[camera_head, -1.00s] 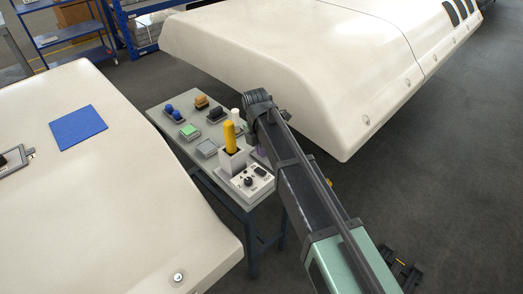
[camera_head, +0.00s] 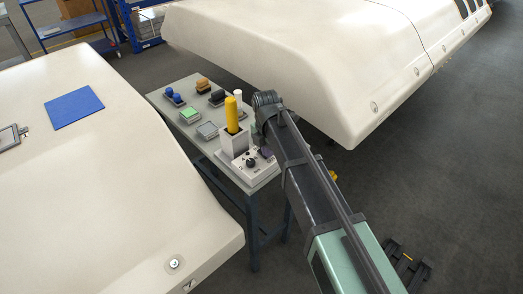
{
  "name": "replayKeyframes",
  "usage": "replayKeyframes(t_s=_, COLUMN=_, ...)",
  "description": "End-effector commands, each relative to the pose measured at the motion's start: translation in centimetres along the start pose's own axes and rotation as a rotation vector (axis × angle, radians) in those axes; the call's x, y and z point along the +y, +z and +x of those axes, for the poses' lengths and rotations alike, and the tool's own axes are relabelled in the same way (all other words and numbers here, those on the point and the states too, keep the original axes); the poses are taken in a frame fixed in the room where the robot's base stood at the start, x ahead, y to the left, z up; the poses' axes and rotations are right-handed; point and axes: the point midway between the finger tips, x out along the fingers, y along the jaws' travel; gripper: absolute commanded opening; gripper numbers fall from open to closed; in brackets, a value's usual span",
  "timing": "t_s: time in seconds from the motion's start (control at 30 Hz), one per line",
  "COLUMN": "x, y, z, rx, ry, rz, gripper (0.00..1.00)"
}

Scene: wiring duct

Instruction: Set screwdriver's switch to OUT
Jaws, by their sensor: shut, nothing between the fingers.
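The screwdriver has a yellow handle (camera_head: 231,113) and stands upright in a white holder (camera_head: 236,143) on the small grey table. A white control box (camera_head: 254,167) adjoins the holder at the table's near end. A dark round knob (camera_head: 250,162) and a dark part (camera_head: 265,154) show on its top. The switch's setting and labels are too small to read. My arm's dark wrist is just right of the yellow handle and above the table's right edge. My gripper is hidden behind it, so its distance from the box cannot be told.
The grey table (camera_head: 196,149) also bears a green-topped block (camera_head: 189,115), a grey block (camera_head: 207,130), a white cylinder (camera_head: 239,97) and blue, brown and black items farther back. Large cream bodies flank it left (camera_head: 120,190) and right (camera_head: 290,60), leaving a narrow gap.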

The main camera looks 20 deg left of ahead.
Motion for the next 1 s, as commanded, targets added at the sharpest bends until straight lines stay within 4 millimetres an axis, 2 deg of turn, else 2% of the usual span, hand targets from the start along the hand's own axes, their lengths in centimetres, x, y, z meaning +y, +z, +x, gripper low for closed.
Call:
replayKeyframes(t_s=0.5, x=1.4, y=0.1, z=-0.9, rx=-0.001, ry=-0.001, rz=0.0, gripper=0.0)
replayKeyframes(t_s=0.83, x=1.4, y=0.0, z=-0.9, rx=-0.001, ry=-0.001, rz=0.0, gripper=0.0)
replayKeyframes(t_s=1.0, x=1.1, y=0.1, z=-2.5, rx=0.0, ry=-0.001, rz=0.001, gripper=0.0)
